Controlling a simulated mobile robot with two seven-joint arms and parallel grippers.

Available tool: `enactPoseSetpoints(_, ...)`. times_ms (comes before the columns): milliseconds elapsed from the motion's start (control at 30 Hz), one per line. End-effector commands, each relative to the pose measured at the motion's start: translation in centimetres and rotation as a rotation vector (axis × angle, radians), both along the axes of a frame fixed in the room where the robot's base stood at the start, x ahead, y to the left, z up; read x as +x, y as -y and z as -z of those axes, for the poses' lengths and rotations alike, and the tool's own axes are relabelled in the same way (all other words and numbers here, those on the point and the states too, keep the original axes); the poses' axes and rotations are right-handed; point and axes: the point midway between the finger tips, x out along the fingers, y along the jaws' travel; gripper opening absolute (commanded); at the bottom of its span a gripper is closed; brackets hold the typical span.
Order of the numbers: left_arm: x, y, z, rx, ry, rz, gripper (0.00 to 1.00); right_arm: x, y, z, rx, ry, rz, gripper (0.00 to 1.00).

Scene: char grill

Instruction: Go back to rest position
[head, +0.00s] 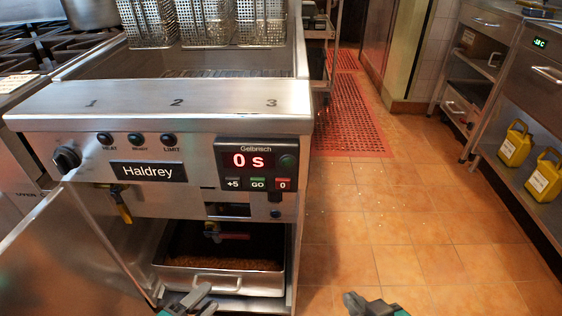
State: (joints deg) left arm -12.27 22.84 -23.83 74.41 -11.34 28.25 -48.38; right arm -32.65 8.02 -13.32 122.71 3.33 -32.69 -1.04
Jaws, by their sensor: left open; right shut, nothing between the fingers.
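My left gripper (196,300) shows at the bottom edge of the head view, left of centre. It is open and empty, in front of the metal pan in the fryer's lower cabinet. I cannot tell how far it is from the pan. My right gripper (358,303) shows at the bottom edge, right of centre, over the tiled floor. It is shut with nothing in it. Only the front ends of both grippers are in view; the arms are cut off below.
A Haldrey fryer (147,170) stands ahead on the left, its display (249,161) reading 0 s. Wire baskets (205,22) hang at its back. The metal pan (222,278) sits below. Yellow jugs (545,176) stand on a right-hand shelf. Tiled floor (390,220) is clear, with a red mat (350,115) beyond.

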Motion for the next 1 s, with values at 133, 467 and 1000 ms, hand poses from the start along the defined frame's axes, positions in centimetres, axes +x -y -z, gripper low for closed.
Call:
enactPoseSetpoints(133,0.9,0.6,-1.2,-0.091,-0.189,-0.174,0.49,0.1,0.0,-0.1,0.000,0.004,0.000,0.00)
enactPoseSetpoints(467,-1.0,-0.6,-4.5,-0.318,-0.623,-0.576,0.49,0.0,0.1,0.0,-0.001,0.001,0.002,0.00)
enactPoseSetpoints(1000,-11.0,-3.0,-10.8,-0.567,-1.128,-1.085,0.49,-0.4,0.1,0.3,-0.001,-0.009,0.002,0.00)
